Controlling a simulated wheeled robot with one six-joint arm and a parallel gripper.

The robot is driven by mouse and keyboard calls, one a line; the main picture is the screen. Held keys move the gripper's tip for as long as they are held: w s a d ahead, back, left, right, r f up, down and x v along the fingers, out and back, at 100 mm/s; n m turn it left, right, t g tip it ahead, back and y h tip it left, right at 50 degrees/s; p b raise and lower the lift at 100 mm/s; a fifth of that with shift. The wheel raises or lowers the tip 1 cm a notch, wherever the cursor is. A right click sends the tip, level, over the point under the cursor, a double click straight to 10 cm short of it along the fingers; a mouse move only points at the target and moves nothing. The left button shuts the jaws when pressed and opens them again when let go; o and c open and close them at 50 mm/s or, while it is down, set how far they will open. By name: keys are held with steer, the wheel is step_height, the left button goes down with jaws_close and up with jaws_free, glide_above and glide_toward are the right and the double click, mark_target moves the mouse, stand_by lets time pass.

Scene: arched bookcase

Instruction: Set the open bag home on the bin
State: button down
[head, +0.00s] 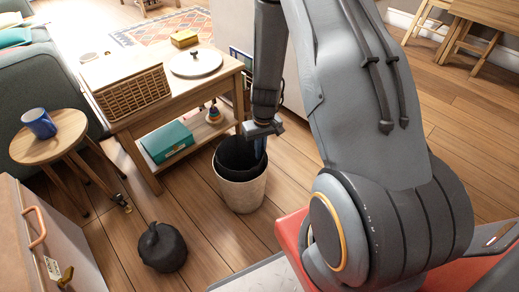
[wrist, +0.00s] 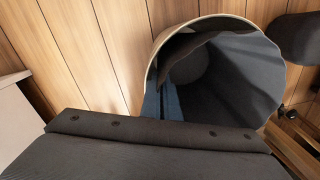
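The open bag (head: 237,150) is a dark liner sitting in the mouth of the pale, round bin (head: 240,192). In the wrist view the open bag (wrist: 240,90) spreads over the right side, and the cream rim of the bin (wrist: 205,24) shows at upper left. Part of the bag's edge is folded inward there. My gripper (head: 261,147) points down at the right side of the bin's mouth. Its blue fingers (wrist: 163,104) are close together at the bag's edge and look shut on it. The fingertips are partly hidden.
A tied black bag (head: 162,247) sits on the wooden floor in front-left of the bin. A low wooden table (head: 130,122) with a basket (head: 125,90) stands behind. A stool with a blue mug (head: 39,123) is at left. Floor is clear right of the bin.

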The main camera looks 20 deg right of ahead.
steer(key=shift+f, duration=0.2)
steer(key=c, duration=1.9)
jaws_free()
steer(key=shift+c, duration=0.2)
step_height(320, 180, up, 8)
steer(key=p, duration=0.3)
steer(key=shift+d, duration=0.25)
steer(key=shift+f, duration=0.1)
